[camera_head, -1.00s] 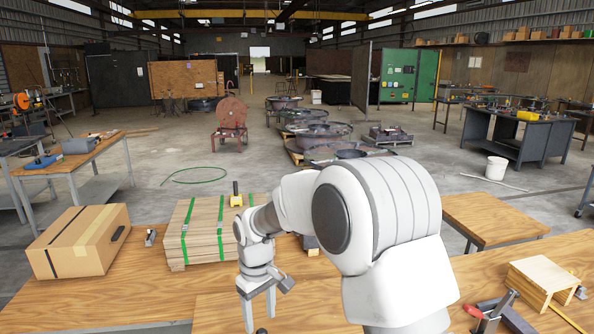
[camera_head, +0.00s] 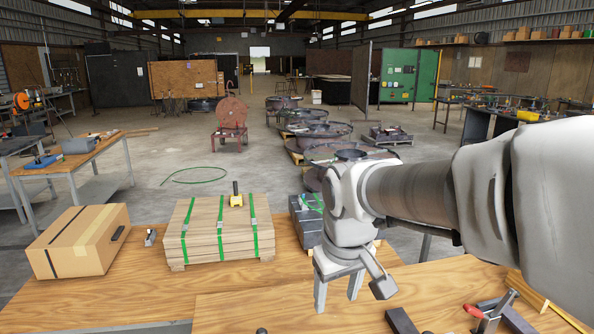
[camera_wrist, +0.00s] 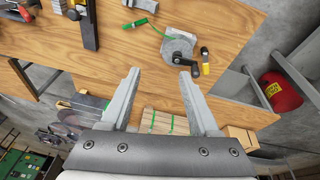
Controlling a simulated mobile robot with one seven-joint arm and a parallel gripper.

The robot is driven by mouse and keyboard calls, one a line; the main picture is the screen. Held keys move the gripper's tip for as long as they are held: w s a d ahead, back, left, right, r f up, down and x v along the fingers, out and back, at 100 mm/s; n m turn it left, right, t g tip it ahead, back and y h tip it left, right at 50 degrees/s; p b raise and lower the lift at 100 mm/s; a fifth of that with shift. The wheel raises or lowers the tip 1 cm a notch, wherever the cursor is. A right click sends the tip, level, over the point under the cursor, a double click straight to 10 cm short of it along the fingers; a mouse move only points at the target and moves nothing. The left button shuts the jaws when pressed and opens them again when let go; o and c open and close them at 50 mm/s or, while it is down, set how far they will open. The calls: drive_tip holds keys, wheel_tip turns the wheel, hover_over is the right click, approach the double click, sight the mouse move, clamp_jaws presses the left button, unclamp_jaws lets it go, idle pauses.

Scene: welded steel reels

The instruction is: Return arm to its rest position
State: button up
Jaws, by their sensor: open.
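My gripper (camera_head: 338,292) hangs above the wooden bench (camera_head: 225,302) in the head view, fingers pointing down, right of the strapped wooden bundle. In the wrist view my gripper (camera_wrist: 150,88) has its two fingers well apart, with nothing between them. My arm reaches in from the right edge of the head view and hides part of the bench's right side.
A red-handled clamp (camera_head: 487,312) is at front right. The front middle of the bench is mostly clear.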

drive_tip(key=s+d+m+t, duration=0.1)
drive_tip(key=s+d+m, duration=0.1)
drive_tip(key=s, duration=0.5)
drive_tip(key=s+d+r+m+t, duration=0.1)
drive_tip(key=s+d+m, duration=0.1)
drive_tip(key=s+d, duration=0.3)
drive_tip(key=shift+s+d+r+t, duration=0.2)
drive_tip(key=shift+s+r+t, duration=0.1)
drive_tip(key=shift+s, duration=0.55)
